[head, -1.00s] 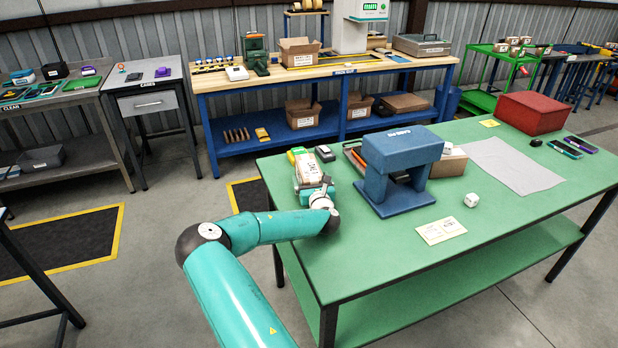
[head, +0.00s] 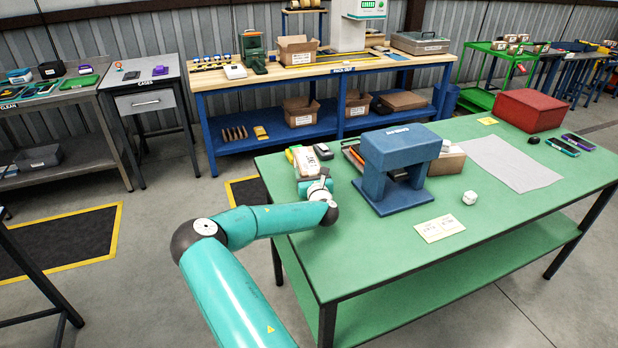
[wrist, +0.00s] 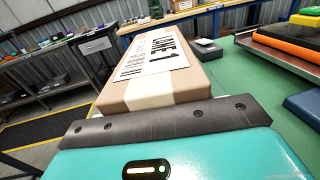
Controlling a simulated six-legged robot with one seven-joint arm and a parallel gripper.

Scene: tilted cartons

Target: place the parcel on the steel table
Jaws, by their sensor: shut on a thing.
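My gripper (head: 316,187) is over the left end of the green table. It is shut on the parcel (head: 307,163), a tan carton with pale tape and a white printed label. In the wrist view, the parcel (wrist: 160,78) stretches away beyond the dark finger bar (wrist: 170,123). Its near end is at the bar, and its underside is hidden, so I cannot tell whether it touches the green table. A grey metal-topped table (head: 66,92) marked CLEAN, the likely steel table, stands at the far left with small items on top.
A grey drawer table (head: 150,87) stands beside the CLEAN table. Open floor (head: 150,240) lies left of the green table.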

